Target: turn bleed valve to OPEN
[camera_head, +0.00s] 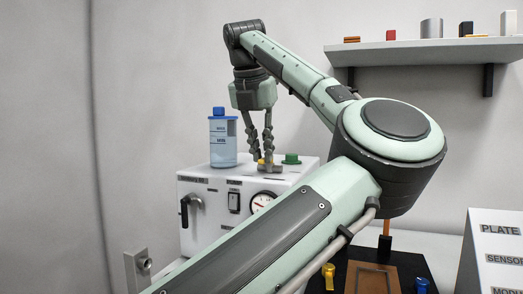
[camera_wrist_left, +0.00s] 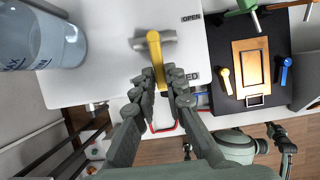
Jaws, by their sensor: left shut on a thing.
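The bleed valve has a yellow lever (camera_wrist_left: 156,58) on a grey body, on top of the white box (camera_head: 205,205). My left gripper (camera_head: 263,166) comes down from above and is shut on the yellow lever; its fingers (camera_wrist_left: 167,84) flank the lever's lower end in the wrist view. In that view the OPEN label (camera_wrist_left: 190,18) is to the upper right of the lever. A partly hidden label ending in "ED" (camera_wrist_left: 192,75) is beside the fingers. In the head view only a bit of yellow shows between the fingertips.
A blue-capped bottle (camera_head: 222,142) stands on the box, left of the gripper. A green knob (camera_head: 291,159) is close on its right. A gauge (camera_head: 262,203) and handle are on the front. A shelf (camera_head: 430,50) hangs behind. A dark arm end (camera_wrist_left: 282,138) shows low right.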

